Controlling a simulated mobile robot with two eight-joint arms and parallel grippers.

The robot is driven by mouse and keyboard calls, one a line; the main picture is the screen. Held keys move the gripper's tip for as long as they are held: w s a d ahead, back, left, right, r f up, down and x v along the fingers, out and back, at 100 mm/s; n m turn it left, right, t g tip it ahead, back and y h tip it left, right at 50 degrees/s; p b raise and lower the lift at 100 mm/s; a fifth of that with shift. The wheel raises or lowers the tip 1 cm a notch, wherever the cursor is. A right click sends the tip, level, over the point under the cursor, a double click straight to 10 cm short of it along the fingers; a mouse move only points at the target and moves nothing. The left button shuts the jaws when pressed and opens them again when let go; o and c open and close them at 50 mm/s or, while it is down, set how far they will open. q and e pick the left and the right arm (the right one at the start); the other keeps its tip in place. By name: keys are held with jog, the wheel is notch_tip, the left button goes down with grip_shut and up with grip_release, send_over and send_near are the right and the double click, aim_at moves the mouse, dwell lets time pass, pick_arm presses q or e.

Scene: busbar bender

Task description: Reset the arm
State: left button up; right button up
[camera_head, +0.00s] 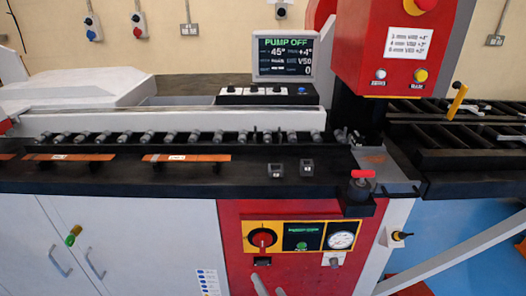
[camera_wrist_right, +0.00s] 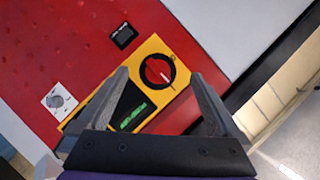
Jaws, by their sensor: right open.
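The fingertips look apart from the switch. In the head view the switch (camera_head: 262,240) sits above the fingertips. My left gripper is not in view.
The black bench (camera_head: 220,180) carries copper bars (camera_head: 186,158) and small dark blocks (camera_head: 307,168). The screen (camera_head: 285,58) reads PUMP OFF. White cabinet doors (camera_head: 85,250) stand at left.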

jog(key=s+d+f+n+g+h, duration=0.3)
jog(key=s+d+g, duration=0.1)
jog(key=s+d, duration=0.4)
jog(key=s+d+f+n+g+h, duration=0.2)
jog(key=s+d+f+n+g, duration=0.15)
jog(key=s+d, duration=0.45)
pick_arm(q)
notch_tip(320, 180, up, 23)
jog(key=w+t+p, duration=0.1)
jog(key=p, duration=1.9)
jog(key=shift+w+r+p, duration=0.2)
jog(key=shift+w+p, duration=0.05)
jog(key=shift+p, duration=0.05)
pick_arm(e)
notch_tip(320, 180, up, 23)
jog(key=shift+a+m, duration=0.15)
jog(key=shift+m, duration=0.2)
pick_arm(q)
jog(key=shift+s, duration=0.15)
pick_arm(e)
jog(key=shift+s, duration=0.2)
jog(key=shift+w, duration=0.1)
